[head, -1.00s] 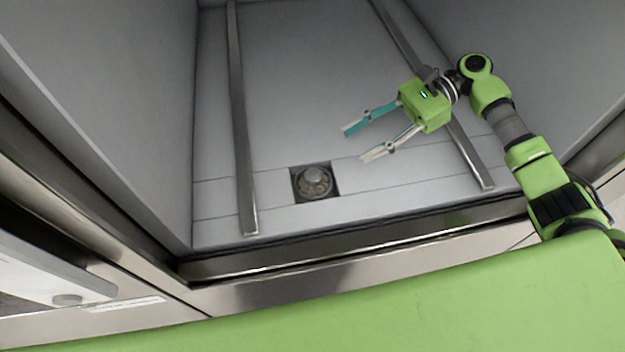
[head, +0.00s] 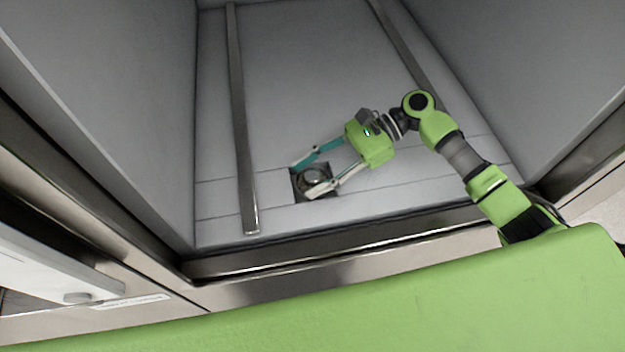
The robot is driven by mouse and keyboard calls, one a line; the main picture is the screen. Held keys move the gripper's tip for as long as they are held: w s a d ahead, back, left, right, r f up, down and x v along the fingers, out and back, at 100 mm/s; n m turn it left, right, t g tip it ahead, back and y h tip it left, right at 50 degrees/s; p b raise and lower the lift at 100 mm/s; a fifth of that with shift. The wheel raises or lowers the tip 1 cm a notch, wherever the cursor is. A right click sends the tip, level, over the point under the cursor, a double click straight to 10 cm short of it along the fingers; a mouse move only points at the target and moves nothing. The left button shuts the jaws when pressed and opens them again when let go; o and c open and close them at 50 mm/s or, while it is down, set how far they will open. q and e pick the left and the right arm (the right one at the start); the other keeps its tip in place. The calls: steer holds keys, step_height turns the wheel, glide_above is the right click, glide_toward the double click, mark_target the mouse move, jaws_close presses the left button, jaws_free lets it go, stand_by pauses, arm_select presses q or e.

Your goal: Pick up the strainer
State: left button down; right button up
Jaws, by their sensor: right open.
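The strainer (head: 313,178) is a round metal piece with a raised middle. It sits in a dark square recess (head: 297,195) in the floor of the washer chamber. My right gripper (head: 308,179) is open, its two fingers pointing left over the recess. One finger shows at the far side of the strainer and the other crosses its near side, hiding part of it. I cannot tell how high the fingers are above the strainer or whether they touch it. My left gripper is not in view.
A metal rail (head: 243,140) runs along the chamber floor left of the recess, and another rail (head: 405,50) lies to the right, partly behind my arm. Walls stand on both sides. A metal sill (head: 330,252) crosses the front. The floor behind the recess is clear.

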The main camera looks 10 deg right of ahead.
jaws_close()
